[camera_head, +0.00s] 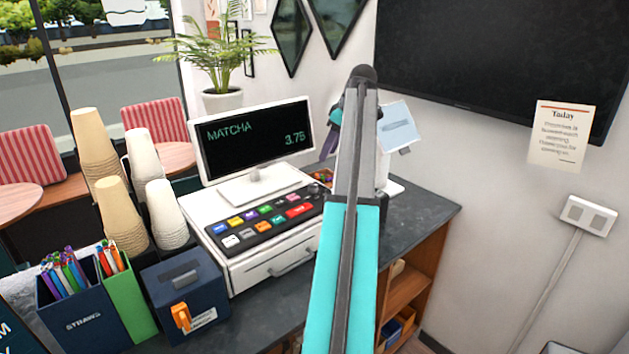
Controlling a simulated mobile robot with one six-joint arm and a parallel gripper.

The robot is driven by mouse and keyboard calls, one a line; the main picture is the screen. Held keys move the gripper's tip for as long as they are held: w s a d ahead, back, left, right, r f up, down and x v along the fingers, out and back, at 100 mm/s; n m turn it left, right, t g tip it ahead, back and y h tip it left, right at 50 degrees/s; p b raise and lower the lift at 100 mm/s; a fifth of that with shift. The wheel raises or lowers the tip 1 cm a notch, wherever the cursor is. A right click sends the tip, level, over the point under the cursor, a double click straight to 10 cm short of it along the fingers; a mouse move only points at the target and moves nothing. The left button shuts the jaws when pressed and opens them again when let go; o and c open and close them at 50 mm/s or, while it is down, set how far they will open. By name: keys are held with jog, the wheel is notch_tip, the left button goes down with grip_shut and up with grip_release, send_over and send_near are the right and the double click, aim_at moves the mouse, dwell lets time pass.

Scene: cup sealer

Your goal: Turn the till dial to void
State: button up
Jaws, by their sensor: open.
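The till (270,250) is a white register on the dark counter, with a keypad (265,220) of coloured keys on its sloped top and a drawer with a handle in front. Its screen (256,140) reads MATCHA 3.75. I cannot make out a dial on the till; its right side is hidden behind my arm. An orange knob-like piece (181,316) sits on the front of a dark blue box (184,283), left of the till; I cannot tell whether it is the dial. My gripper (327,150) is open, partly hidden by my arm, behind and right of the screen, apart from the keypad.
Stacked cups (120,215) stand left of the till. A straw holder (75,310) and a green holder (125,305) stand front left. A pale blue panel (398,125) stands right of my arm. The counter's right end (425,210) looks clear.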

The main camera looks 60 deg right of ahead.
aim_at(313, 186)
jog(key=shift+f, duration=0.15)
jog(key=shift+p+x, duration=2.65)
jog(key=shift+x, duration=4.05)
jog(key=shift+s, duration=0.1)
jog(key=c, duration=0.9)
jog(key=shift+d, duration=0.35)
jog(key=shift+c, duration=0.6)
jog(key=shift+a, duration=0.25)
